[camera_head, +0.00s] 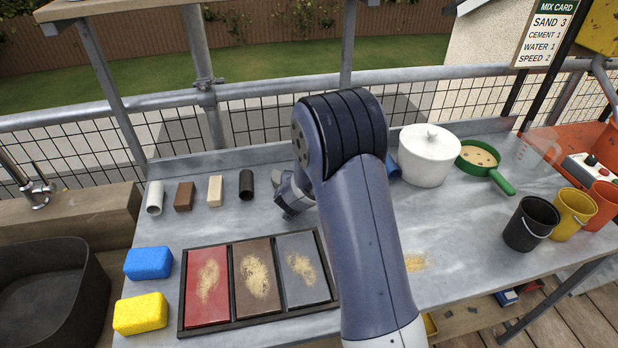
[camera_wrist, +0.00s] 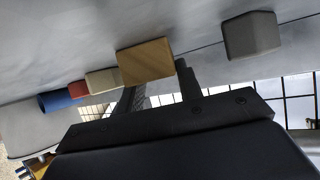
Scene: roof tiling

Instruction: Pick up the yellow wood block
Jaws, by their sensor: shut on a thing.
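The yellow wood block (camera_wrist: 146,62) shows in the wrist view as a tan block with visible grain, between the two dark fingers of my gripper (camera_wrist: 156,80). My gripper is shut on it. In the head view my gripper (camera_head: 291,197) is partly behind my arm, over the back of the grey bench, right of the black cylinder. The block is hidden by my arm there. Whether the block touches the bench is hard to tell.
A white cylinder (camera_head: 154,198), brown block (camera_head: 184,196), cream block (camera_head: 215,190) and black cylinder (camera_head: 246,185) stand left of my gripper. A tile tray (camera_head: 181,312) lies in front. A white lidded pot (camera_head: 427,160) stands right.

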